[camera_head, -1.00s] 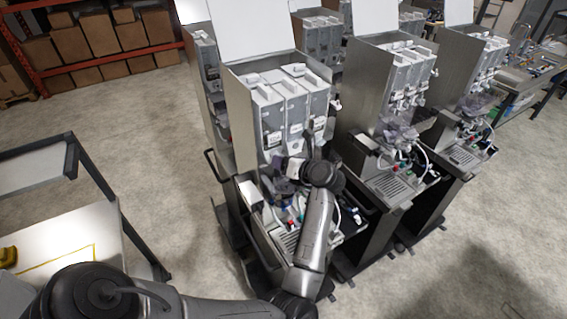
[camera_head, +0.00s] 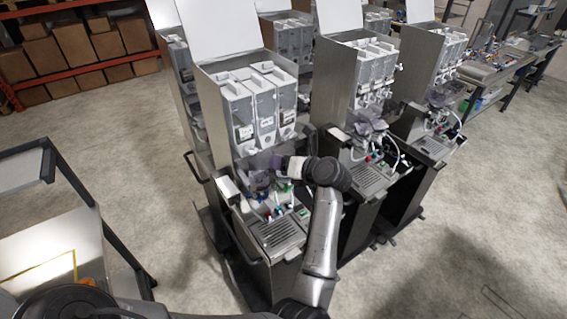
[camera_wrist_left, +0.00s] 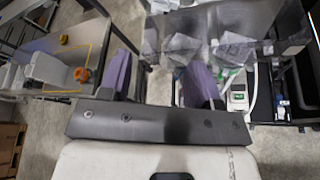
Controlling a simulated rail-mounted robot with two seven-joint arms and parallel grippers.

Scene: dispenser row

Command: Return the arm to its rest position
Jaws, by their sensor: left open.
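My left arm comes in from the lower left of the head view and bends up to the front of the nearest dispenser (camera_head: 208,115). My left gripper (camera_head: 276,162) points left there, beside the dispenser's purple-tinted clear hopper (camera_head: 258,180). It is small and partly hidden by my wrist. In the left wrist view, the left gripper (camera_wrist_left: 160,80) has its two purple fingers wide apart, with nothing held between them. Clear hoppers (camera_wrist_left: 183,47) show beyond the right finger. My right gripper is in neither view.
The nearest dispenser's drip tray (camera_head: 278,234) lies below my wrist. More dispensers (camera_head: 345,90) stand close on the right. A cart (camera_head: 40,240) with a yellow outline is at the left; an orange knob (camera_wrist_left: 82,75) shows on it in the wrist view. Open floor lies between.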

